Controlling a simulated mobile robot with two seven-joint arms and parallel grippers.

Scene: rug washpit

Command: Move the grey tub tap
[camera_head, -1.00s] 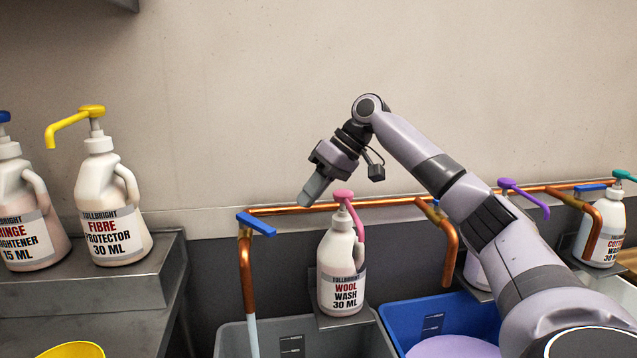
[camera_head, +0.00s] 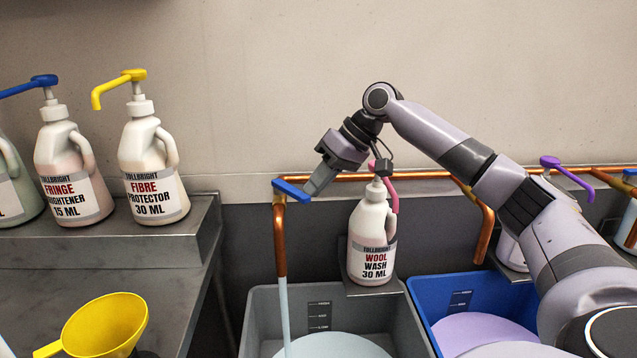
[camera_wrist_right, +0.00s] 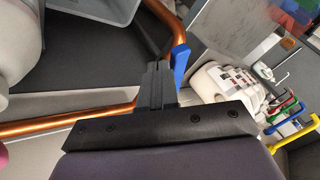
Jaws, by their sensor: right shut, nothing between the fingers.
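The grey tub tap has a blue lever (camera_head: 291,190) on top of a copper spout (camera_head: 280,245). A pale stream (camera_head: 285,310) runs from the spout into the grey tub (camera_head: 257,318). My right gripper (camera_head: 309,192) is shut and empty, its tips at the right end of the lever. In the right wrist view the gripper (camera_wrist_right: 159,72) is just left of the blue lever (camera_wrist_right: 180,64); I cannot tell whether they touch. My left gripper is not in view.
A Wool Wash bottle (camera_head: 369,240) with a pink pump stands close to the right of the tap, below my gripper. A copper pipe (camera_head: 425,176) runs along the wall. A blue tub (camera_head: 425,288) is to the right. Fringe and Fibre Protector bottles (camera_head: 150,170) and a yellow funnel (camera_head: 105,325) are left.

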